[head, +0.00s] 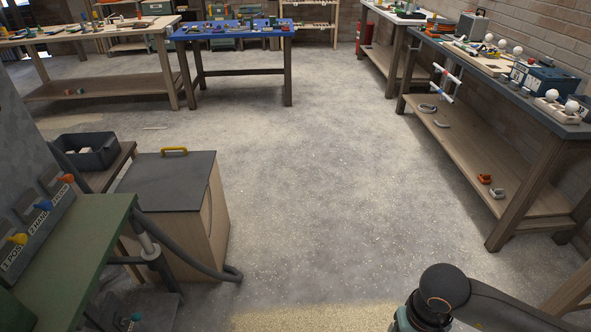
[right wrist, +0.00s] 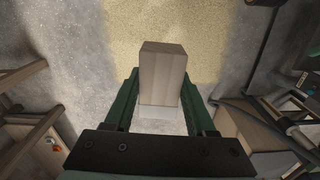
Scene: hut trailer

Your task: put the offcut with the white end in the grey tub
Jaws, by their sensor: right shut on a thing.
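My right gripper (right wrist: 161,82) is shut on a pale wooden offcut (right wrist: 163,68) in the right wrist view. The block sits between the two green fingers, and its end nearest the palm looks white. In the head view only part of my right arm shows at the bottom right; the gripper and offcut are out of that picture. A dark grey tub (head: 92,158) stands on a small wooden table at the left in the head view, with pale pieces inside. My left gripper is not in view.
A dark-topped wooden cabinet (head: 165,185) with a yellow handle stands beside the tub. A green bench (head: 75,240) with coloured switches is at near left. A long workbench (head: 505,85) lines the right wall. The middle floor is clear.

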